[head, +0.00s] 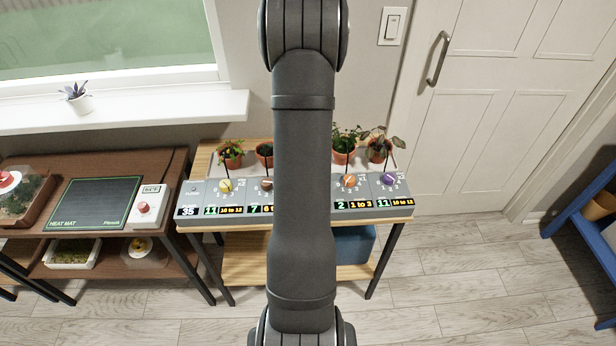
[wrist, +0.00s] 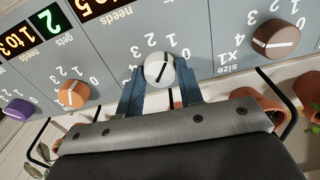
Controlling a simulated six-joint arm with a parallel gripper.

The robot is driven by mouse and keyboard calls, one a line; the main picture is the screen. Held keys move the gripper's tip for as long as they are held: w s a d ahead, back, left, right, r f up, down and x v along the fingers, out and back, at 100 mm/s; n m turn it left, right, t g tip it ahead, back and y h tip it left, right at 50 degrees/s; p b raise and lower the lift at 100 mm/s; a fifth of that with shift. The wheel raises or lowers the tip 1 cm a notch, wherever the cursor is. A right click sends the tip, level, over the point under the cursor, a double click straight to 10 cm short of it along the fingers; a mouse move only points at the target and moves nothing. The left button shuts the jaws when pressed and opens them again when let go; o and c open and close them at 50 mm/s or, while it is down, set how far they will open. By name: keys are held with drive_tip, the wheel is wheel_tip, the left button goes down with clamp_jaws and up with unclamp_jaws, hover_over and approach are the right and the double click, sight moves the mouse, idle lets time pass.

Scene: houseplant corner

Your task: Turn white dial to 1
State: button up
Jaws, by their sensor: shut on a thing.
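The white dial (wrist: 159,70) is a round knob on the grey control panel (wrist: 222,48) in the wrist view. A dark line crosses its face at a slant. Small digits 0 to 3 are printed around it, but I cannot tell for certain which one the line points to. My gripper (wrist: 160,88) is shut on the white dial, with one blue-grey finger on each side of it. In the head view my arm covers the white dial and the middle of the panel.
A brown dial (wrist: 276,38) is on the right, with an orange dial (wrist: 73,94) and a purple dial (wrist: 19,110) on the left. Potted plants (head: 346,143) stand behind the panel. A heat mat (head: 92,203) lies on the brown table to the left.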

idle(0.3)
drive_tip(key=o, duration=1)
wheel_tip(320, 180, up, 17)
drive_tip(key=shift+r, duration=0.2)
drive_tip(key=shift+f, duration=0.1)
wheel_tip(320, 180, down, 17)
drive_tip(key=shift+f, duration=0.15)
idle(0.7)
